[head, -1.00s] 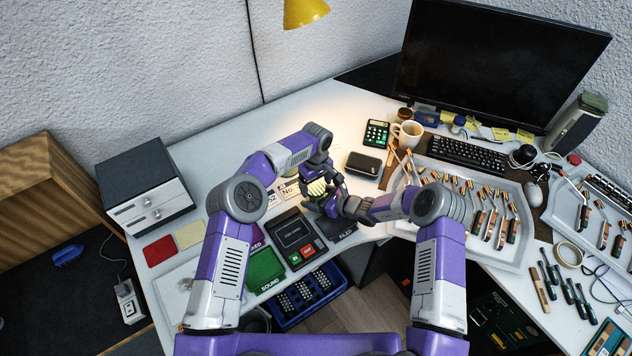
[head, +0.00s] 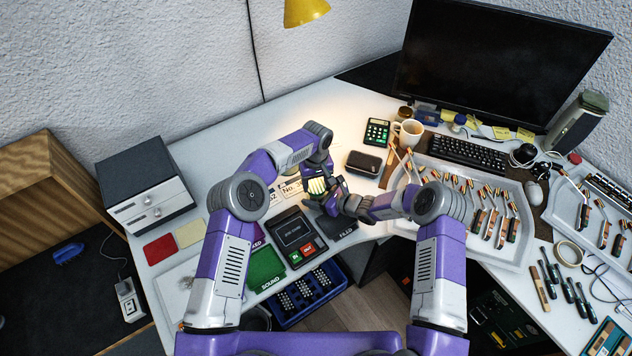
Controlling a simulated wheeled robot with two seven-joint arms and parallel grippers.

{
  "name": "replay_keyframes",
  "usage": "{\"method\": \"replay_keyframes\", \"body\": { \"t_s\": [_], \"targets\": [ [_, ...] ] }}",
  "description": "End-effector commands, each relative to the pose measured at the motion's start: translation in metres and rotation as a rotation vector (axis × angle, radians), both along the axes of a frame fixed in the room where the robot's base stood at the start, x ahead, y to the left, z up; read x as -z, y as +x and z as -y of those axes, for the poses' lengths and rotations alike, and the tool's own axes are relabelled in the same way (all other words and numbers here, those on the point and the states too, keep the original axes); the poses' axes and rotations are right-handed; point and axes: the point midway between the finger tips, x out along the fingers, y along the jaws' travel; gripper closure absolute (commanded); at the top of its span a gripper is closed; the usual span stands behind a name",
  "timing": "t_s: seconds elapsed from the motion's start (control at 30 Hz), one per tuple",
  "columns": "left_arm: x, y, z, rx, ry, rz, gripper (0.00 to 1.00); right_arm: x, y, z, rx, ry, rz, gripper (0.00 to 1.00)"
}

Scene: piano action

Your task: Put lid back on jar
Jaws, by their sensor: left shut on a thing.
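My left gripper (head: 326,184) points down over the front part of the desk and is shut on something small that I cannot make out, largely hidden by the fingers. A small pale yellow, ribbed thing (head: 316,185) shows right beside its fingers; I cannot tell whether it is the jar or its contents. My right gripper (head: 342,203) reaches in from the right, close against the left one; its jaws are too overlapped to read. I cannot clearly pick out the lid.
A black case (head: 363,164), calculator (head: 376,132) and white mug (head: 407,133) stand behind the grippers. A tray of piano parts (head: 515,245) lies to the right. A dark device (head: 293,232) and a green pad (head: 266,268) lie to the front left.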

Motion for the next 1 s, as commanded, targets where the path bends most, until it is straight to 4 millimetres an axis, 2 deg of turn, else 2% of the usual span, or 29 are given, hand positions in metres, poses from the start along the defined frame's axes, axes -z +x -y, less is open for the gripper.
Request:
{"method": "replay_keyframes", "body": {
  "t_s": [0.07, 0.1, 0.23, 0.57, 0.9, 1.0],
  "targets": [
    [-0.002, 0.001, 0.004, 0.001, -0.010, 0.007, 0.73, 0.000, -0.003, -0.005, -0.012, 0.003, 0.000, 1.00],
    [-0.002, 0.001, 0.004, 0.001, -0.010, 0.007, 0.31, 0.000, -0.003, -0.006, -0.012, 0.003, 0.000, 1.00],
    [-0.002, 0.001, 0.004, 0.000, -0.010, 0.006, 0.12, 0.000, -0.003, -0.005, -0.011, 0.004, 0.000, 1.00],
    [-0.004, 0.000, 0.004, 0.000, -0.009, 0.005, 0.11, 0.000, -0.002, -0.004, -0.009, 0.003, 0.000, 1.00],
    [-0.043, 0.001, 0.003, -0.001, -0.006, 0.006, 0.11, 0.000, -0.001, -0.003, -0.005, 0.002, 0.000, 1.00],
    [-0.046, 0.000, 0.002, -0.001, -0.004, 0.002, 0.11, 0.000, -0.001, -0.002, -0.004, 0.002, 0.001, 1.00]
  ]
}}
